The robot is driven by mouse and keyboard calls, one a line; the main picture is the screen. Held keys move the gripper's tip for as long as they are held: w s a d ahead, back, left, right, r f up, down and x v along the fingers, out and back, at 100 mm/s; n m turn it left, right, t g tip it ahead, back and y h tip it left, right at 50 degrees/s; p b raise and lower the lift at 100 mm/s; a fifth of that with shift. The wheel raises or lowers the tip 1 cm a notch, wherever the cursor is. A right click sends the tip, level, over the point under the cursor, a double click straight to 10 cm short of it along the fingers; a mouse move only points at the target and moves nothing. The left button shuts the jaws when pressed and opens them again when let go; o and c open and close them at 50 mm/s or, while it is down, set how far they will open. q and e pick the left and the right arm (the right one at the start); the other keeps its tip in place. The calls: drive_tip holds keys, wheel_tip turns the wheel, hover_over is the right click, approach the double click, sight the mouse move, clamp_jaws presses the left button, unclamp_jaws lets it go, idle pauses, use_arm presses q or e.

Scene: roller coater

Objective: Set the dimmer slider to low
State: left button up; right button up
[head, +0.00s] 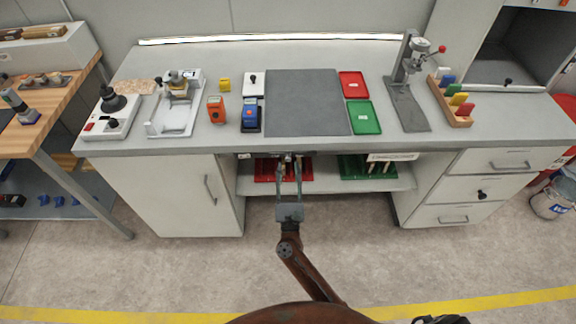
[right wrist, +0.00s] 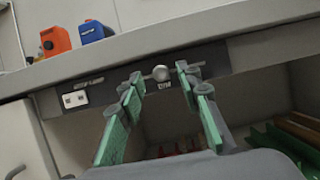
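The dimmer slider shows as a small round pale knob (right wrist: 161,73) above a "DIM" label, on a dark panel (right wrist: 98,88) under the bench's front edge. My right gripper (right wrist: 160,82) is open, with its green-padded fingers one on each side of the knob in the right wrist view. I cannot tell whether either finger touches it. In the head view the right gripper (head: 290,162) reaches up to the bench front, and the knob is small between its fingertips. The slider's track and scale are not readable.
A white switch (right wrist: 75,99) sits left of the knob on the panel. The benchtop (head: 215,60) overhangs just above the gripper. Below are a shelf with a red tray (head: 265,171) and a green tray (head: 352,168). A cabinet (head: 165,195) stands left, drawers (head: 470,187) right.

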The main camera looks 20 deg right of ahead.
drive_tip(key=shift+x, duration=0.8)
drive_tip(key=shift+w, duration=0.15)
use_arm(q)
drive_tip(key=shift+w, duration=0.5)
use_arm(e)
clamp_jaws()
